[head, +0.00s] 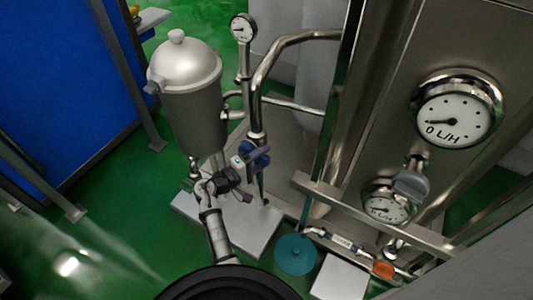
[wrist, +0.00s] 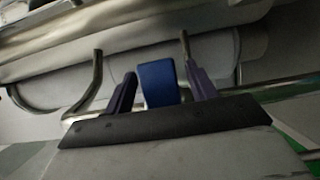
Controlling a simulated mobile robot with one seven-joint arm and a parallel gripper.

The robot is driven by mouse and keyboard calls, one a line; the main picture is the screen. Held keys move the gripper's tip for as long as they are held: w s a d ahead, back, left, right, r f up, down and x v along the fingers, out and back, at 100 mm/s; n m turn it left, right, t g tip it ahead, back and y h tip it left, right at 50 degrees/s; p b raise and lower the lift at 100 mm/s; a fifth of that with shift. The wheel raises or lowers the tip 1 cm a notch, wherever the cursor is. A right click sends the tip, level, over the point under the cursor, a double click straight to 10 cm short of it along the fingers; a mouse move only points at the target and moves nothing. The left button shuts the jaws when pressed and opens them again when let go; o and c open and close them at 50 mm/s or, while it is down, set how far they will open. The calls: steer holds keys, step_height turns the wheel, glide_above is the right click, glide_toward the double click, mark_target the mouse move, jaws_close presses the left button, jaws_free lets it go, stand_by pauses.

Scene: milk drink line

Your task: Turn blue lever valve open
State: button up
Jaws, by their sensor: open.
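The blue lever valve (head: 247,150) sits on the metal pipe beside the steel tank, near the middle of the head view. In the wrist view its blue lever (wrist: 157,84) stands between my two fingers. My gripper (head: 250,165) is at the valve in the head view, and its fingers show dark and purple in the wrist view (wrist: 160,88). The fingers are open, one on each side of the lever, with a visible gap on the right. I cannot tell whether the left finger touches it. The valve body is partly hidden by my gripper.
A steel tank (head: 190,105) stands just left of the valve. A bent pipe (head: 262,85) and a small gauge (head: 243,28) rise above it. A steel panel with a large gauge (head: 455,115) is at the right. A teal disc (head: 295,254) and an orange handle (head: 383,270) lie lower right. Green floor is open at lower left.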

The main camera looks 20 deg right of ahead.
steer(key=shift+x, duration=0.9)
steer(key=shift+c, duration=0.3)
jaws_close()
